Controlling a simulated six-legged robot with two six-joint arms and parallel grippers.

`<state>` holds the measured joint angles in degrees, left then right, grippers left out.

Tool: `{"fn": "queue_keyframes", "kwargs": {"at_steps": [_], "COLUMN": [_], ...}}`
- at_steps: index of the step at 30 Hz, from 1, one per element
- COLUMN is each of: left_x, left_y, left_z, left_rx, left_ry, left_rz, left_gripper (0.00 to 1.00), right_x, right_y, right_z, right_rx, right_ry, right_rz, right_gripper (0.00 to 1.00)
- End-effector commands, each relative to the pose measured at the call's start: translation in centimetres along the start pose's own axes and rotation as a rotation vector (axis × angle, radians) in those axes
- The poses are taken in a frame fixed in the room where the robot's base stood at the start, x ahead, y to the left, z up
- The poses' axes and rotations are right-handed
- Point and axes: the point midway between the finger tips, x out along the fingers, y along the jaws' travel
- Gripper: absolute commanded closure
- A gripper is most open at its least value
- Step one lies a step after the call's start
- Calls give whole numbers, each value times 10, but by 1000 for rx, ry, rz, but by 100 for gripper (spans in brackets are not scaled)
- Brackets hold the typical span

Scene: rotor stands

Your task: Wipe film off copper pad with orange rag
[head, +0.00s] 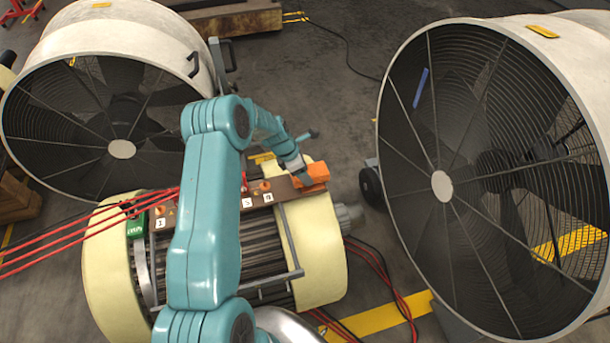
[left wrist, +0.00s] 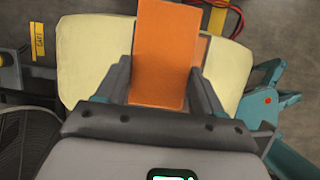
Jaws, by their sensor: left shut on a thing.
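My left gripper (head: 304,176) is over the right end of a brown terminal board (head: 222,205) on the cream motor (head: 318,262). It is shut on the orange rag (head: 313,172), a flat block shape that reaches past the board's end. In the left wrist view the rag (left wrist: 165,60) stands between the two dark fingers of the gripper (left wrist: 160,85), over the cream casing. A brownish-orange strip (left wrist: 203,52) shows beside the rag; I cannot tell what it is. No copper pad or film can be made out. My right gripper is not seen.
Large drum fans stand at left (head: 122,150) and right (head: 441,186). Red cables (head: 90,228) run to the board's left end, near a green tag (head: 136,225). Orange studs (head: 265,185) and numbered labels sit along the board. Dark floor lies behind the motor.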

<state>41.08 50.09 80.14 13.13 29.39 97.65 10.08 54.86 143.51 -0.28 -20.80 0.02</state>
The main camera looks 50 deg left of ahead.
Motion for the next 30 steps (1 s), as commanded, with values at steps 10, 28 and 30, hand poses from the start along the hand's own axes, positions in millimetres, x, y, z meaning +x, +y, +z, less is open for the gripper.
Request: {"fn": "queue_keyframes", "kwargs": {"at_steps": [10, 28, 30], "left_x": [1, 0, 0], "left_y": [26, -12, -14], "left_z": [-1, 0, 0], "left_rx": [-1, 1, 1], "left_ry": [1, 1, 1], "left_rz": [0, -1, -2], "left_gripper": [61, 61, 61], "right_x": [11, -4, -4], "right_y": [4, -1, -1], "right_z": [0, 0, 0], "right_rx": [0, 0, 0], "right_ry": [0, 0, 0], "right_rz": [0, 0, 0], "right_gripper": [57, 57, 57]}}
